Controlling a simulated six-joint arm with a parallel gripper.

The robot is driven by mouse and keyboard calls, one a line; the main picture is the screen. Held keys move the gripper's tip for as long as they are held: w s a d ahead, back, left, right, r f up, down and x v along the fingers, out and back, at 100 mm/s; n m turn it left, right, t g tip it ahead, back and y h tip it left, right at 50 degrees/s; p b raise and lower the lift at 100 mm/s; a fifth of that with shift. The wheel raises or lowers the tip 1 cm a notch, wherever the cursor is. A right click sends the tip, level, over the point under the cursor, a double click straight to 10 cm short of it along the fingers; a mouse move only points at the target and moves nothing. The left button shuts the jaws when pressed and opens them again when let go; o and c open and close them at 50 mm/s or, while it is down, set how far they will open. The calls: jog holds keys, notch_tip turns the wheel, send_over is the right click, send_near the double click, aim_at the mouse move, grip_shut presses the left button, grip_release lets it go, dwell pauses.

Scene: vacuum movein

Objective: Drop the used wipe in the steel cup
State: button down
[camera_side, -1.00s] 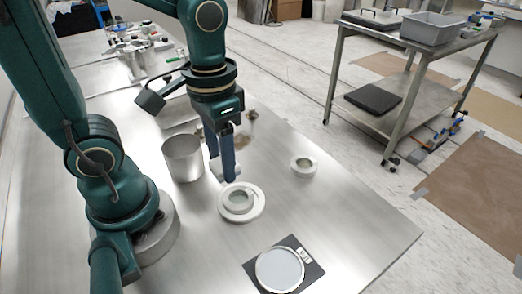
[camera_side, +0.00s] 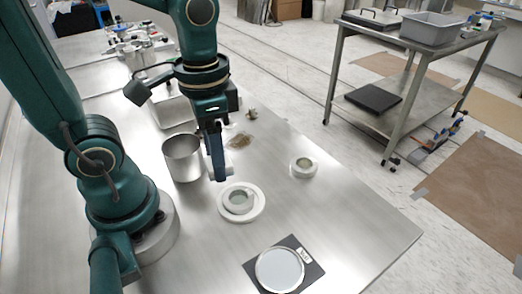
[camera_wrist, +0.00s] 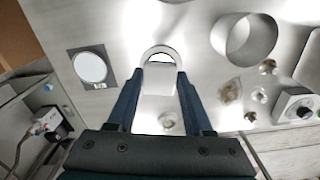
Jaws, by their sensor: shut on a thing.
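My gripper (camera_side: 221,178) is above the steel table, between the steel cup and a white ring. Its fingers (camera_wrist: 158,80) are closed on a white wipe (camera_wrist: 159,84), which looks like a folded pale block in the wrist view. In the side view only a pale bit of the wipe (camera_side: 229,169) shows beside the dark fingers. The steel cup (camera_side: 183,160) stands upright to the left of the fingers in the side view. In the wrist view the cup (camera_wrist: 221,38) is at the upper right, clear of the fingers. Its inside bottom is not clearly visible.
A white flanged ring (camera_side: 257,206) lies just in front of the fingers. A dark plate with a pale disc (camera_side: 312,270) lies near the front edge.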

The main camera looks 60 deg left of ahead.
jog(key=s+a+r+n, duration=0.2)
jog(key=a+r, duration=0.5)
jog(key=a, duration=0.5)
jog(key=shift+a+f, duration=0.15)
jog(key=shift+f, duration=1.3)
jog(key=shift+a+f, duration=0.1)
jog(key=shift+f, duration=1.3)
jog(key=shift+c, duration=1.1)
grip_release()
jog(key=shift+r, duration=0.1)
notch_tip(320, 180, up, 5)
